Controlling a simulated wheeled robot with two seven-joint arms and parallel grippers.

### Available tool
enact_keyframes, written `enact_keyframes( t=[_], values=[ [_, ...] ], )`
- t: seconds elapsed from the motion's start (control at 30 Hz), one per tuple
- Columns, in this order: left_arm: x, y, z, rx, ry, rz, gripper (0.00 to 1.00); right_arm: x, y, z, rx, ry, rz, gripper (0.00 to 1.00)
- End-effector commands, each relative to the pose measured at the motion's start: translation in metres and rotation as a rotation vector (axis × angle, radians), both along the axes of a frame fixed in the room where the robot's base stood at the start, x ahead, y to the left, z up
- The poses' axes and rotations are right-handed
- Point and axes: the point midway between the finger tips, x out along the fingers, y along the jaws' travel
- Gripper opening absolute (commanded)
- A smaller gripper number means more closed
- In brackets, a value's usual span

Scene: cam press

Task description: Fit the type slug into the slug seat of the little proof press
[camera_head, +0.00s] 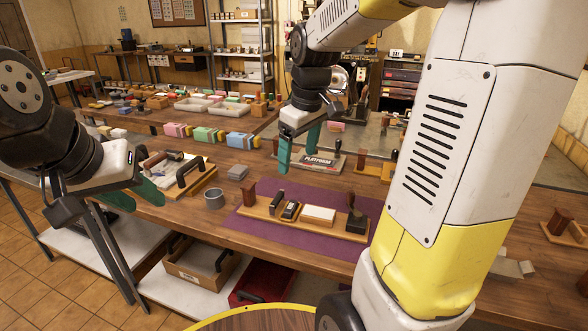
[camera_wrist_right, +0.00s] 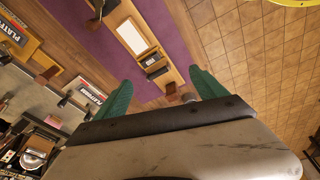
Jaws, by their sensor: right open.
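The press appears to be the wooden board (camera_head: 342,233) on a purple mat (camera_head: 262,238). It bears a brown post (camera_head: 249,198), small dark and metallic pieces (camera_head: 291,210), a white pad (camera_head: 318,214) and a dark stamp-like part (camera_head: 356,222). I cannot tell for certain which piece is the type slug or where its seat is. My right gripper (camera_head: 298,150) is open and empty, above and behind the board; its green fingers (camera_wrist_right: 160,94) stand wide apart in the right wrist view. My left gripper (camera_head: 147,188) is at the left, by the table edge; its opening is unclear.
A grey cup (camera_head: 214,199) and a grey block (camera_head: 238,172) stand left of the mat. A wooden tray with a black handle (camera_head: 188,178) lies further left. A PLATFORM plate (camera_head: 320,161) sits behind the board. Coloured blocks (camera_head: 209,135) line the back.

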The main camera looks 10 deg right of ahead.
Motion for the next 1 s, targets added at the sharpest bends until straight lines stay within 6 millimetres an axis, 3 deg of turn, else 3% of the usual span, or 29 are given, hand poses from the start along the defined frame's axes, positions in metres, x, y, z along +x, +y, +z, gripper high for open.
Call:
enact_keyframes(
  t=[0.03, 0.2, 0.4, 0.6, 1.0],
  values=[
    [0.000, 0.000, 0.000, 0.000, 0.000, 0.000, 0.36, -0.022, 0.002, 0.014, 0.030, -0.043, -0.066, 0.81],
    [0.000, 0.000, 0.000, 0.000, 0.000, 0.000, 0.36, -0.085, 0.009, 0.036, 0.153, -0.151, -0.290, 0.81],
    [0.000, 0.000, 0.000, 0.000, 0.000, 0.000, 0.36, -0.137, 0.016, 0.038, 0.286, -0.229, -0.482, 0.81],
    [0.000, 0.000, 0.000, 0.000, 0.000, 0.000, 0.36, -0.154, 0.019, 0.035, 0.340, -0.252, -0.552, 0.81],
    [0.000, 0.000, 0.000, 0.000, 0.000, 0.000, 0.36, -0.154, 0.019, 0.035, 0.342, -0.252, -0.555, 0.81]
  ],
)
